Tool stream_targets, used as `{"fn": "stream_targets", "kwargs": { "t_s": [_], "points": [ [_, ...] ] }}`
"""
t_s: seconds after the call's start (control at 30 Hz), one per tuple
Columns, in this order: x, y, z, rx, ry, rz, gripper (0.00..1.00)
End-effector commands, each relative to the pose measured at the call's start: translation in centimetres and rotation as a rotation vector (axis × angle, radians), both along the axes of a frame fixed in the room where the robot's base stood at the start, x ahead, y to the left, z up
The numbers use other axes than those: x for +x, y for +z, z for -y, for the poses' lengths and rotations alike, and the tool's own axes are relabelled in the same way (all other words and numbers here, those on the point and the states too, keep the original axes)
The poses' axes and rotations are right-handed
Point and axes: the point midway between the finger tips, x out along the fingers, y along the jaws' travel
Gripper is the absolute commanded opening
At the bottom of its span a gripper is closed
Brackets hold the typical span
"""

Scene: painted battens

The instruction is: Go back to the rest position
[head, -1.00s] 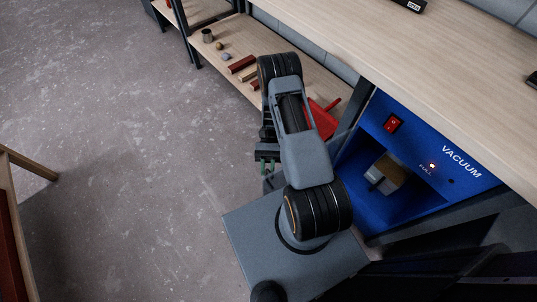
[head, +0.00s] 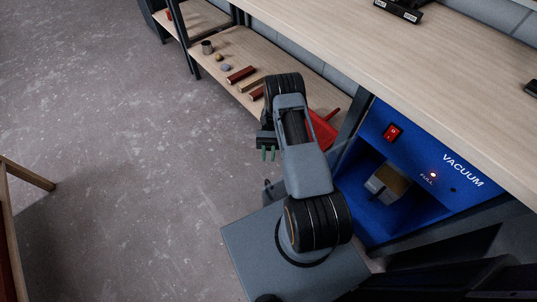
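My gripper (head: 269,155) hangs in front of the lower shelf, above the grey floor and left of my arm. Its two green-tipped fingers point down with a small gap between them, and nothing shows between them. My arm is folded above my own base. Red painted battens (head: 241,74) and a bare wooden batten (head: 251,84) lie on the lower shelf (head: 222,53), beyond my gripper. Part of the shelf is hidden behind my arm.
A blue vacuum unit (head: 378,166) with a red switch (head: 392,132) stands right of my arm under the workbench (head: 430,60). A red dustpan (head: 322,131) is behind my arm. A cup (head: 207,47) stands on the shelf.

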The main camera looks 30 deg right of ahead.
Motion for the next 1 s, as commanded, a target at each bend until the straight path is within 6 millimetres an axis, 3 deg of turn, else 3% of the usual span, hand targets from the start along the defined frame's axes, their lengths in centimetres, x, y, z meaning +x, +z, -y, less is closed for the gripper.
{"fn": "stream_targets", "kwargs": {
  "t_s": [0.3,0.43,0.6,0.77,0.87,1.0],
  "points": [
    [0.0,0.0,0.0,0.001,0.0,0.003,0.21],
    [0.0,-1.0,0.0,-0.018,-0.001,0.052,0.21],
    [-2.3,-3.2,-0.3,-0.085,0.018,0.156,0.21],
    [-2.3,0.9,-0.2,-0.175,0.066,0.368,0.21],
    [-2.0,4.6,-0.2,-0.225,0.102,0.507,0.21],
    [-1.5,11.2,-0.4,-0.294,0.158,0.734,0.21]
  ]
}}
